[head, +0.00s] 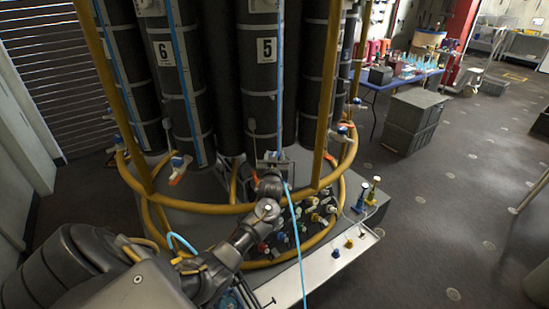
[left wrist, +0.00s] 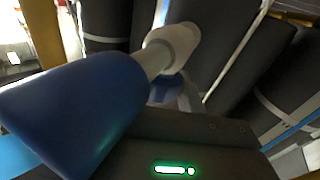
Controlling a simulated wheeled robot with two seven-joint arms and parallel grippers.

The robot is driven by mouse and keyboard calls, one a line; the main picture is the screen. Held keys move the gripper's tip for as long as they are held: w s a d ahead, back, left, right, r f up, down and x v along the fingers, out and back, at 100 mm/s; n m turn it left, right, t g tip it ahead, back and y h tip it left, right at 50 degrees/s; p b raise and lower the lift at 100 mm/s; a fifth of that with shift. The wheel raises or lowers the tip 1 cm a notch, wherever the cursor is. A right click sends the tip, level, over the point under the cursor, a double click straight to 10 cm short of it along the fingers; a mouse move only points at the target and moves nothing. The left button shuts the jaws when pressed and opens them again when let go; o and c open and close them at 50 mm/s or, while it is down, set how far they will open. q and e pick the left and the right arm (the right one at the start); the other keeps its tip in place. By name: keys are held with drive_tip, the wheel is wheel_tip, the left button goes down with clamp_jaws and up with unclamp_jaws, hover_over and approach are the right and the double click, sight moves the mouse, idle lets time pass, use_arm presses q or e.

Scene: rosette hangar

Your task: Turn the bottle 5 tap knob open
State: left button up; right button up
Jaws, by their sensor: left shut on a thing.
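Bottle 5 (head: 267,85) is a dark upright cylinder with a white label "5", strapped in the cluster in the head view. My left gripper (head: 269,168) is at its foot, shut, and its arm hides most of the tap there. In the left wrist view a large blue tap knob (left wrist: 75,110) on a pale stem fills the lower left, very close to the camera. The gripper's dark body with a green light (left wrist: 175,169) is below it. The fingertips' contact on the knob is not clearly visible. My right gripper is not in view.
Yellow hoop rails (head: 208,208) and posts ring the bottles, close around my left arm. A pale blue hose (head: 297,240) hangs in front. Open floor lies to the right.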

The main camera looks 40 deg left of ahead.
use_arm(q)
drive_tip(key=shift+r, duration=0.1)
idle(0.3)
drive_tip(key=o, duration=1)
drive_tip(key=shift+p+v, duration=3.6)
drive_tip(key=shift+v, duration=1.8)
